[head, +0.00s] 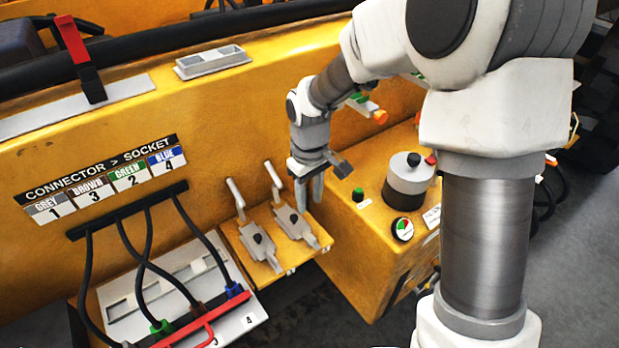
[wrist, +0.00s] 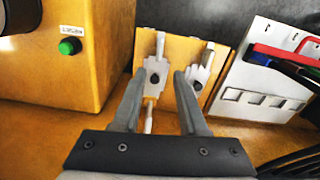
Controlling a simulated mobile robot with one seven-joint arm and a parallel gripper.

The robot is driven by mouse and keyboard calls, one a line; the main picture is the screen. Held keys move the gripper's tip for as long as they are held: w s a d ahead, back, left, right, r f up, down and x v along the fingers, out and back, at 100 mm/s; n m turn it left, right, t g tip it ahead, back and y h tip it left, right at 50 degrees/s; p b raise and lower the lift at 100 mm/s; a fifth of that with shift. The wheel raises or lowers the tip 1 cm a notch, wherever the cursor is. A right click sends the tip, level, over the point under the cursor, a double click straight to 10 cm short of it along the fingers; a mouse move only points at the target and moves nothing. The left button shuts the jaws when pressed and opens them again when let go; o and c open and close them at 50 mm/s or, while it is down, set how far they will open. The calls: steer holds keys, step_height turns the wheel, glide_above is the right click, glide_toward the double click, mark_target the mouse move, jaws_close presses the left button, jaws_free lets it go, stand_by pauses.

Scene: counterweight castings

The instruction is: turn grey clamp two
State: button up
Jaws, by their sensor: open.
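Two grey toggle clamps with white handles stand on a small yellow plate (head: 270,268). The right clamp (head: 293,222) is beside the yellow box; the left clamp (head: 256,241) is nearer the socket panel. Their handles point up. No number is readable on either, so I cannot tell which is two. My gripper (head: 309,192) is open and empty, pointing down just above and behind the right clamp.
A socket panel (head: 118,292) with plugged cables and a red handle lies left of the clamps. A yellow wall stands behind.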

step_height(320, 180, up, 6)
steer(key=shift+f, duration=0.15)
stand_by(0.5)
steer(key=s+d+r+m+t, duration=0.2)
steer(key=s+d+r+m, duration=0.2)
steer(key=s, duration=0.5)
steer(key=s+d+r+m+t, duration=0.3)
steer(key=s+d+r, duration=0.5)
steer(key=s+r, duration=0.1)
steer(key=shift+s+d+m+t, duration=0.3)
steer(key=shift+s+m, duration=0.1)
steer(key=shift+s, duration=0.15)
steer(key=shift+a, duration=0.15)
